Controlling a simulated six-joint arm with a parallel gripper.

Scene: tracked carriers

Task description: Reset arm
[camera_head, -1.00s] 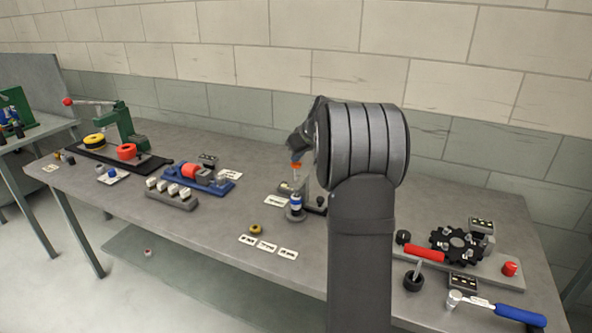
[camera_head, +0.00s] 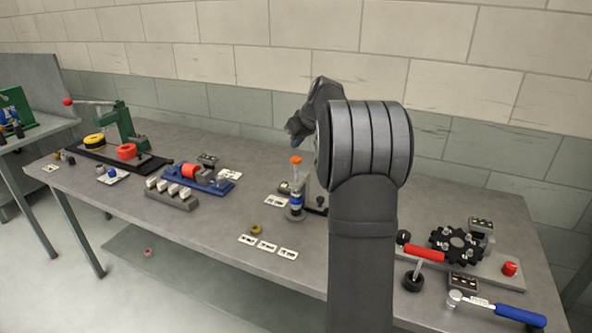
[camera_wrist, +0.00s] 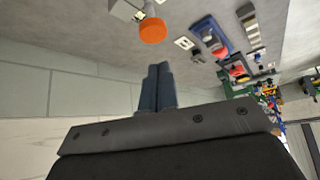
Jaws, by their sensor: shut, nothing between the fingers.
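My gripper (camera_head: 292,135) is raised over the back middle of the bench, left of my arm. In the wrist view its two fingers (camera_wrist: 157,72) are together with nothing between them. Just below it in the head view stands an upright tool with an orange top (camera_head: 296,160) and a blue and white lower part (camera_head: 296,200). The orange top also shows in the wrist view (camera_wrist: 153,30), apart from the fingertips. My arm hides part of the bench behind it.
The grey bench (camera_head: 200,222) has a blue fixture with a red part (camera_head: 195,175), a green press (camera_head: 122,122), and several white labels. At right are a plate with a black sprocket (camera_head: 455,243), a red-handled tool (camera_head: 424,252) and a blue-handled wrench (camera_head: 520,314). A wall stands behind.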

